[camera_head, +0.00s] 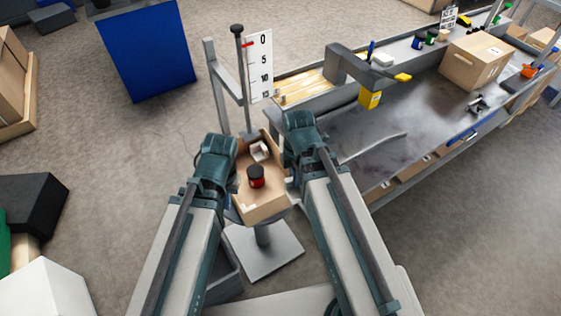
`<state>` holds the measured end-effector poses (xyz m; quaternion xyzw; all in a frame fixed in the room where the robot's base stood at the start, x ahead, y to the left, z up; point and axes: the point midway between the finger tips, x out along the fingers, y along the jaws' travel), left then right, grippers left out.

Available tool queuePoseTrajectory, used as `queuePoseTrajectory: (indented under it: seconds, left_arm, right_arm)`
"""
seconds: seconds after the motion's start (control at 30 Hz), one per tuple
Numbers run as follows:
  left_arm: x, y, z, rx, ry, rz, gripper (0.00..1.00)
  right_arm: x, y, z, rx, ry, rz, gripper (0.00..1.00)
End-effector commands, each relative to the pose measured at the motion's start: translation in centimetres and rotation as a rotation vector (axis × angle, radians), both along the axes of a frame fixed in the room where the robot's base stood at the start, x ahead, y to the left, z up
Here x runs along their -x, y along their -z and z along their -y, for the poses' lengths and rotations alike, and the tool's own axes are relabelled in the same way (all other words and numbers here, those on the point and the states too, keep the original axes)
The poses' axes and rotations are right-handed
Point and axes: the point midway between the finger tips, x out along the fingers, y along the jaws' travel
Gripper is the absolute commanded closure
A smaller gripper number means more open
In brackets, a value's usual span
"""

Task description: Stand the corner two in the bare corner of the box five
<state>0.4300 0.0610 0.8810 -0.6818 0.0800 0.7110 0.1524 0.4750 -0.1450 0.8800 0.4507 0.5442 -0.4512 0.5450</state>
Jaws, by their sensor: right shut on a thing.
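The box five (272,203) is an open cardboard box on a small round-topped stand between my two arms. In it stand a red jar with a black lid (256,177) and a small whitish thing (261,150) toward the far end. A white L-shaped mark (250,207) shows at its near left corner. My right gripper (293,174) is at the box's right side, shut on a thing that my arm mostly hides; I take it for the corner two. My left gripper (232,180) is at the left side; its fingers are hidden. I cannot tell which corner is bare.
A post with a height scale (261,65) rises just behind the box. A blue bin (145,50) stands at the back left.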

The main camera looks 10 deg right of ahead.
Motion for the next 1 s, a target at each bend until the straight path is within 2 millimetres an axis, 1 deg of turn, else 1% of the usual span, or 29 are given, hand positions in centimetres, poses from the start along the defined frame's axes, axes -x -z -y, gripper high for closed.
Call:
queuePoseTrajectory:
  seconds: [0.07,0.17,0.27,0.4,0.5,0.6,0.7,0.8,1.0]
  left_arm:
    - [0.0,0.2,0.0,0.000,0.000,0.000,1.00]
    - [0.0,0.5,0.0,0.000,0.000,0.000,1.00]
    - [0.0,1.0,0.0,0.000,0.000,0.000,1.00]
    - [0.0,1.5,0.0,0.000,0.000,0.000,1.00]
    - [0.0,1.9,0.0,0.000,0.000,0.000,1.00]
    - [0.0,2.1,0.0,0.000,0.000,0.000,1.00]
    - [0.0,2.3,0.0,0.000,0.000,0.000,1.00]
    - [0.0,2.4,0.0,0.000,0.000,0.000,1.00]
    - [0.0,2.4,0.0,0.000,0.000,0.000,1.00]
  right_arm:
    - [-0.6,0.2,0.1,0.000,0.051,0.000,1.00]
    - [-1.8,0.5,0.2,0.000,0.198,0.000,1.00]
    - [-3.5,1.0,0.5,0.000,0.419,0.001,1.00]
    - [-5.8,1.5,0.9,0.000,0.758,0.001,1.00]
    - [-7.2,1.9,1.2,0.000,0.978,0.001,1.00]
    - [-8.4,2.1,1.5,0.000,1.162,0.001,1.00]
    - [-9.2,2.3,1.7,-0.001,1.301,0.002,1.00]
    - [-9.6,2.4,1.8,-0.001,1.391,0.002,1.00]
    - [-9.9,2.4,1.9,-0.001,1.452,0.002,1.00]
